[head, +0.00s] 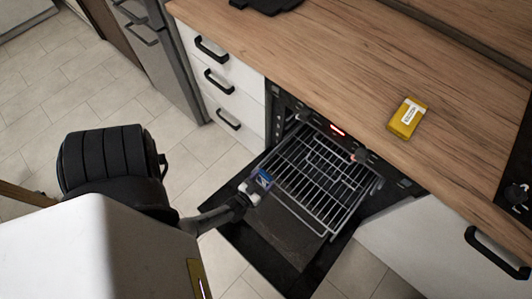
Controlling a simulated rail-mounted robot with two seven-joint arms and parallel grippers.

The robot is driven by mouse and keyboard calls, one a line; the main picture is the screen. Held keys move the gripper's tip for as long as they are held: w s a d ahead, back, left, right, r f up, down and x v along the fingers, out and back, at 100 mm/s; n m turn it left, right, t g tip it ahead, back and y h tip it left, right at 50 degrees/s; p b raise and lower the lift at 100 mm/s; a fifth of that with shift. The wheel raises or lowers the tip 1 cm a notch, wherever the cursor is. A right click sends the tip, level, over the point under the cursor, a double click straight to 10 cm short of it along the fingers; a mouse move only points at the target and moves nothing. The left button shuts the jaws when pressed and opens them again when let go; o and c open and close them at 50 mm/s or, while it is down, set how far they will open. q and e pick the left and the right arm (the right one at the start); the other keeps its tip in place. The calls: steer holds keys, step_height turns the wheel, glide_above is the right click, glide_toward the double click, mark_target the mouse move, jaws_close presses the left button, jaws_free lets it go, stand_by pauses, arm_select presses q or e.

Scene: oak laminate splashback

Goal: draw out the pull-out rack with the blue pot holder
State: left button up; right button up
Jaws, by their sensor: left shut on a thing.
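The wire pull-out rack (318,178) is in the open oven below the counter, with its front part reaching out over the lowered door (275,242). The blue pot holder (264,178) is a small patch at the rack's front left corner. My left gripper (257,184) is shut on the pot holder, at the rack's edge. Whether the rack's bar is also gripped through it is too small to tell. My right gripper is not in view.
A yellow packet (407,118) lies on the wooden counter (320,60) above the oven. White drawers (222,85) with black handles stand left of the oven, and a white cupboard (415,240) stands right. The tiled floor (75,85) at left is clear.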

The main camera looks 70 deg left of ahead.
arm_select(q)
steer(key=shift+v, duration=1.8)
steer(key=shift+p+v, duration=0.4)
steer(key=shift+v, duration=2.45)
steer(key=shift+w+a, duration=0.1)
steer(key=shift+w, duration=0.2)
steer(key=shift+r, duration=0.15)
steer(key=s+d+r+p, duration=0.4)
steer(key=s+r+p, duration=0.3)
steer(key=s, duration=0.2)
steer(key=shift+d+r+p, duration=0.25)
steer(key=shift+r+p, duration=0.05)
steer(key=shift+r, duration=0.05)
